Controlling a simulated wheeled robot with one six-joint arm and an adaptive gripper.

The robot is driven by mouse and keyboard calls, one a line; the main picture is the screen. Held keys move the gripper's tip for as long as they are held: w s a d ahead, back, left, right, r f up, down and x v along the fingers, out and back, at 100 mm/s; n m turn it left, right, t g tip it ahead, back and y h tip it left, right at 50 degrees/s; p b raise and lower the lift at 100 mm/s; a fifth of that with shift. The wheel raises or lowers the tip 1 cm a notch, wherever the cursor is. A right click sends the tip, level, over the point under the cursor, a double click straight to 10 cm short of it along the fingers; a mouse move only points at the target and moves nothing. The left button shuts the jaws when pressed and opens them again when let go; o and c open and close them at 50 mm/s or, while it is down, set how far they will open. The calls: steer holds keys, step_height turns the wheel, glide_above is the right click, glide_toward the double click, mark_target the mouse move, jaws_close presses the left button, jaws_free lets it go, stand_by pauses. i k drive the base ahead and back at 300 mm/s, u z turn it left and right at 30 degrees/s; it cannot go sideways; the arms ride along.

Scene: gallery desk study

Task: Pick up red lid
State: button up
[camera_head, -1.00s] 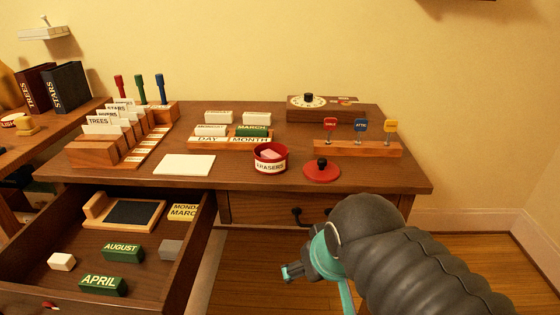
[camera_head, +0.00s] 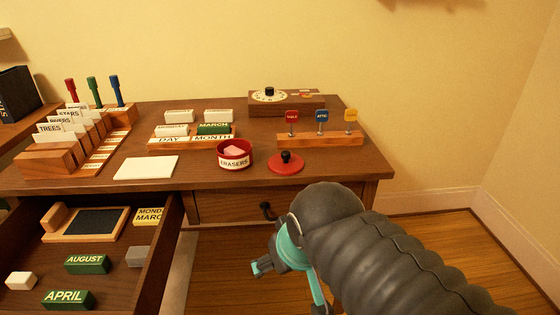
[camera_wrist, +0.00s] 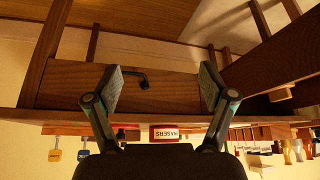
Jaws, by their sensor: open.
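The red lid (camera_head: 274,167) is a flat red disc with a black knob on top. It lies on the desk top (camera_head: 330,172) near the front edge, just right of a red round tub labelled ERASERS (camera_head: 234,160) with a pink eraser in it. My gripper (camera_head: 262,268) is below and in front of the desk edge, apart from the lid. In the wrist view my gripper (camera_wrist: 160,85) is open with nothing between its fingers.
An open drawer (camera_head: 165,262) juts out at the left, holding several blocks and a small slate. A closed drawer (camera_head: 225,207) with a dark handle is beneath the lid. The desk right of the lid is clear.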

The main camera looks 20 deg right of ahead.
mark_target(285, 163)
steer(key=u, duration=1.2)
steer(key=k, duration=0.85)
steer(key=z, duration=0.7)
steer(key=i, duration=0.5)
steer(key=u, duration=0.05)
